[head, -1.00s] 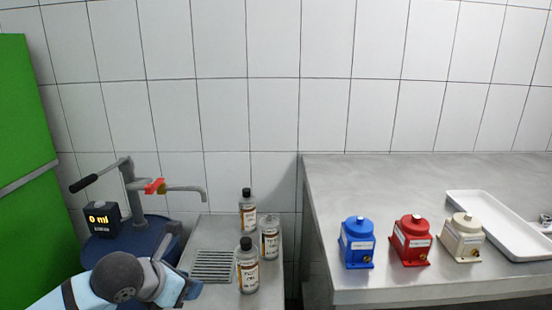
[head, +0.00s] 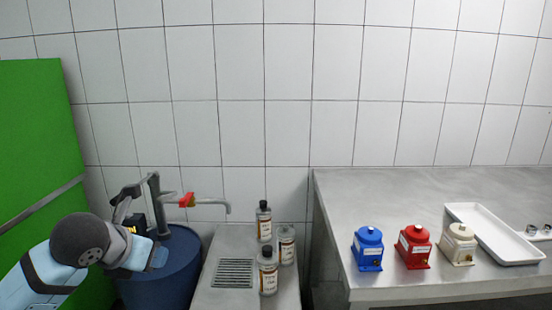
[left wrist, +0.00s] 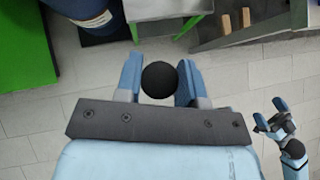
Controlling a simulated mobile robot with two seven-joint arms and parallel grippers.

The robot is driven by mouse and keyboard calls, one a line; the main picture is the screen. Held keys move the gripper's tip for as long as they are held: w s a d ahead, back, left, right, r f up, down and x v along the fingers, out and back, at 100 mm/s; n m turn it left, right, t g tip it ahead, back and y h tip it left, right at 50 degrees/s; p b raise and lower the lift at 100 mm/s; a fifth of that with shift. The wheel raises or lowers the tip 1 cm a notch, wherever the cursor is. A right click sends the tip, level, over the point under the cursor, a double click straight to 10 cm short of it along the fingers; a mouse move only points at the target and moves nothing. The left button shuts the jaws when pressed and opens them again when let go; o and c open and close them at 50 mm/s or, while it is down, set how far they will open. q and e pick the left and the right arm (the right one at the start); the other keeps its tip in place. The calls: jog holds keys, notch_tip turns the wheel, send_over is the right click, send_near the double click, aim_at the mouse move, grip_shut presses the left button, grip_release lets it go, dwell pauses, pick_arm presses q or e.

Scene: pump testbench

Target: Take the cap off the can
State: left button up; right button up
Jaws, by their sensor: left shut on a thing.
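My left gripper (left wrist: 160,85) is shut on a round black thing (left wrist: 160,79) that looks like a cap. In the head view the left gripper (head: 160,258) is in front of the blue barrel, and its fingertips are hard to make out. Three labelled cans stand on the low metal stand. The back can (head: 264,222) and the front can (head: 268,270) wear black caps. The right-hand can (head: 287,246) shows a pale top with no black cap. My right gripper (left wrist: 272,115) shows in the left wrist view with its fingers apart and nothing between them.
The blue barrel (head: 185,280) carries a pump with a spout (head: 214,202) and red part. A drip grate (head: 233,273) lies beside the cans. Blue (head: 368,250), red (head: 414,248) and beige (head: 458,246) units and a white tray (head: 490,236) stand on the bench.

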jog(key=s+d+r+g+h+p, duration=0.2)
jog(key=r+p, duration=0.7)
jog(key=p, duration=1.2)
jog(key=shift+s+d, duration=0.75)
jog(key=shift+d, duration=0.15)
